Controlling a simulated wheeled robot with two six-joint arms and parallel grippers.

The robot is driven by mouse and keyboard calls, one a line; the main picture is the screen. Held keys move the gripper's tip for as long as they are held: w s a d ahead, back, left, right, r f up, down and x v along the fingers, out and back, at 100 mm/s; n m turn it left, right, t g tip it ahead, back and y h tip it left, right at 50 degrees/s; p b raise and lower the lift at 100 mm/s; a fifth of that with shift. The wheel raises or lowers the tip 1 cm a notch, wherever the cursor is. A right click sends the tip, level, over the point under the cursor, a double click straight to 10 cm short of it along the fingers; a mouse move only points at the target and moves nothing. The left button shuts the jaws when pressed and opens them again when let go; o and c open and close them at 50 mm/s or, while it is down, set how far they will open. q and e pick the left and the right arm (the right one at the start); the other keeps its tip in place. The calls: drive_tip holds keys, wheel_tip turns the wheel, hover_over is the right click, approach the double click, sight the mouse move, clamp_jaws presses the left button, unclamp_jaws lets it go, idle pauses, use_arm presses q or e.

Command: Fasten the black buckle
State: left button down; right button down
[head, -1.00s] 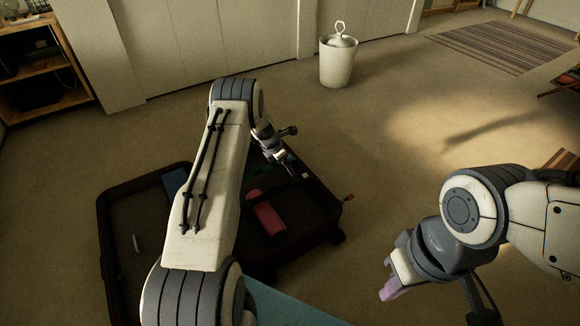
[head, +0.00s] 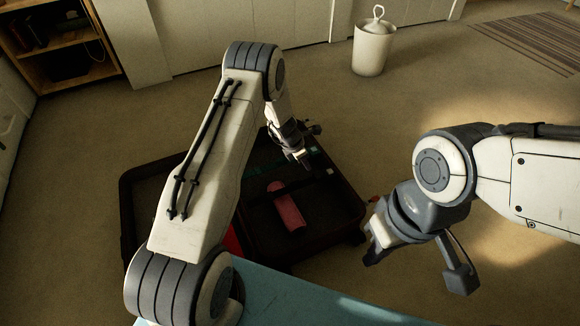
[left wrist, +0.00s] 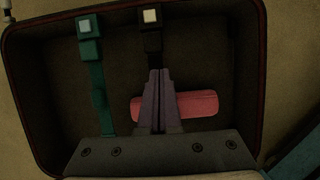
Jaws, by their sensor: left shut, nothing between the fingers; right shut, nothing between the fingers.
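The black buckle (left wrist: 151,34) has a pale square button and lies in the open suitcase (left wrist: 262,95), near the top of the left wrist view. My left gripper (left wrist: 160,73) is shut and empty. Its fingertips appear just below the black buckle in that view; I cannot tell whether they touch the black strap there. In the head view the left gripper (head: 305,162) is over the suitcase's right half, where the black buckle is too small and dark to make out. My right gripper (head: 371,258) is shut and empty, outside the suitcase to its right.
A teal buckle (left wrist: 89,47) on a teal strap lies left of the black one. A rounded red item (head: 286,206) lies in the suitcase, partly behind my left fingers in the wrist view. A white bin (head: 374,48) stands farther back.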

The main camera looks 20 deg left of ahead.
use_arm(q)
drive_tip(key=b, duration=0.5)
approach(312, 180)
drive_tip(key=x, duration=0.5)
drive_tip(key=shift+s, duration=0.2)
drive_tip(key=shift+w+d+f, duration=0.15)
drive_tip(key=shift+w+f, duration=0.05)
drive_tip(key=shift+f, duration=0.35)
drive_tip(key=shift+d, duration=0.1)
